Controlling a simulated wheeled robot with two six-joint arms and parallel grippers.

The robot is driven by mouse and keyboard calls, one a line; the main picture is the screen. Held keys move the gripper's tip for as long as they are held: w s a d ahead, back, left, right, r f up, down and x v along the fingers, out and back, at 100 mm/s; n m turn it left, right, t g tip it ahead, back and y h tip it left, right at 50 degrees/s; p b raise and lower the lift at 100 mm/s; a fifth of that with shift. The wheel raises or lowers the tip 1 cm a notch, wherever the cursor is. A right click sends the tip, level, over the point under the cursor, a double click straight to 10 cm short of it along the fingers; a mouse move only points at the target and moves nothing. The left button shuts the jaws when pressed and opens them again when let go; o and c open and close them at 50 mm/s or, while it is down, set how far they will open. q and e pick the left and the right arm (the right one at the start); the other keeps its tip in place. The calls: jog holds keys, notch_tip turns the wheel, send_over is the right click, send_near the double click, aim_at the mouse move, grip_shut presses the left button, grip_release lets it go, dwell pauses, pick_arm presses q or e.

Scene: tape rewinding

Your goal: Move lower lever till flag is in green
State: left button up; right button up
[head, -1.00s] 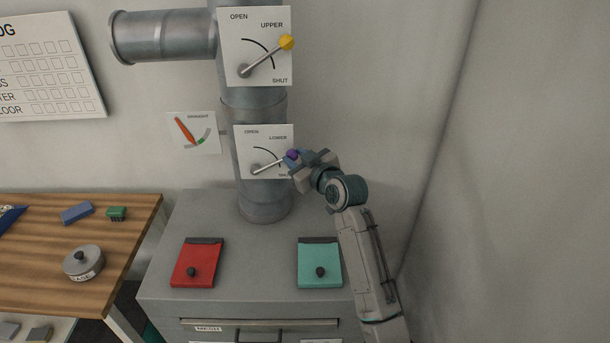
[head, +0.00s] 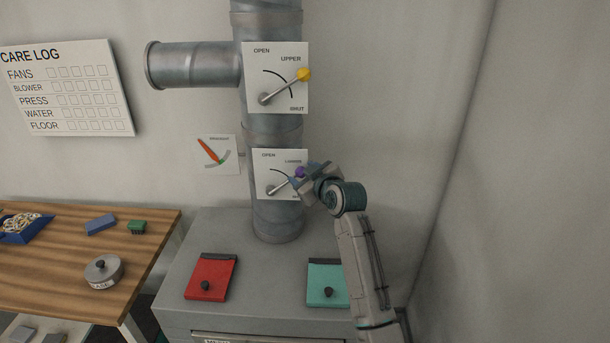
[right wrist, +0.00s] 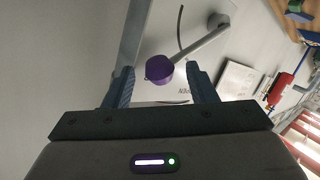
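The lower lever (head: 281,184) slants up to the right on its white plate and ends in a purple knob (head: 299,172). My right gripper (head: 306,178) is at the knob. In the right wrist view the purple knob (right wrist: 158,70) sits between the open fingers (right wrist: 160,82), with a gap visible on each side. The gauge (head: 228,168) left of the pipe has an orange-red needle (head: 208,151) slanting from upper left to lower right. Its arc has a green part, but whether the needle lies in it is too small to tell. My left gripper is out of view.
The upper lever's yellow knob (head: 304,74) is above, on the same pipe (head: 277,222). A red box (head: 211,278) and a teal box (head: 325,284) lie on the grey cabinet below. A wooden table (head: 45,270) is at the left. Wall space right of my arm is clear.

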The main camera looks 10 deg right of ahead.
jog(key=b+v, duration=0.4)
jog(key=v, duration=0.6)
jog(key=shift+s+d, duration=0.15)
jog(key=shift+s, duration=0.25)
jog(key=shift+r, duration=0.1)
